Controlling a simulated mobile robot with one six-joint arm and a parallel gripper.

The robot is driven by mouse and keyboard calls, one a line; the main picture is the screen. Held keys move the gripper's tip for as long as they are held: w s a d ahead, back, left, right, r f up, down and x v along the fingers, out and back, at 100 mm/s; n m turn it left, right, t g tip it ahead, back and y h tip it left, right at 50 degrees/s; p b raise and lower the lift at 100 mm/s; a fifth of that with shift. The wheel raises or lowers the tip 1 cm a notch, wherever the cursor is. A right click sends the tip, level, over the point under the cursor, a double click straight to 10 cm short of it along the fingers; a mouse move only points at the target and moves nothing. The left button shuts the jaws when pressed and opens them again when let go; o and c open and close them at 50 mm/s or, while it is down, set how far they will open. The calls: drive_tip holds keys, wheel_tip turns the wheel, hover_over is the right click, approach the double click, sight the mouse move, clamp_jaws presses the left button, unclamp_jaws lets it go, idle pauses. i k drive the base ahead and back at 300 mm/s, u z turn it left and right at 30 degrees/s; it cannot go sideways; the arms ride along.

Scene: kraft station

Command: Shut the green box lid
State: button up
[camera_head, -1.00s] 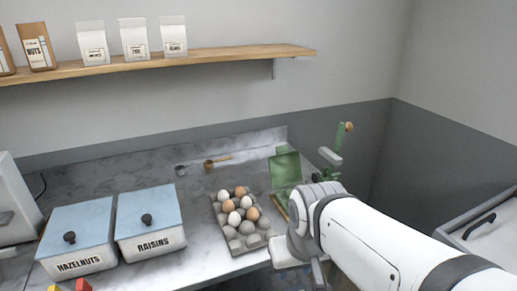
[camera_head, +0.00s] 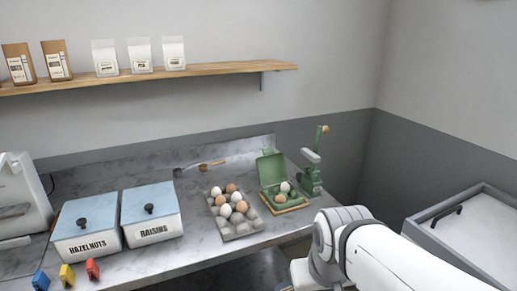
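The green box (camera_head: 269,199) is a small egg carton on a wooden board at the right part of the counter. Its lid (camera_head: 271,167) stands up, open, at the back. My arm (camera_head: 385,255) reaches in from the lower right, in front of the counter and nearer than the box. My gripper's fingers are not visible; they are hidden behind the arm or below the frame's edge.
A grey tray of several eggs (camera_head: 234,211) stands just left of the box. A green upright device (camera_head: 313,172) stands close to its right. Lidded bins labelled hazelnuts (camera_head: 87,233) and raisins (camera_head: 152,219) stand further left. A sink-like unit (camera_head: 480,230) is at the right.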

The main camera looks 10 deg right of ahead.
sight(271, 168)
drive_tip(key=u, duration=0.05)
drive_tip(key=i, duration=1)
drive_tip(key=z, duration=0.05)
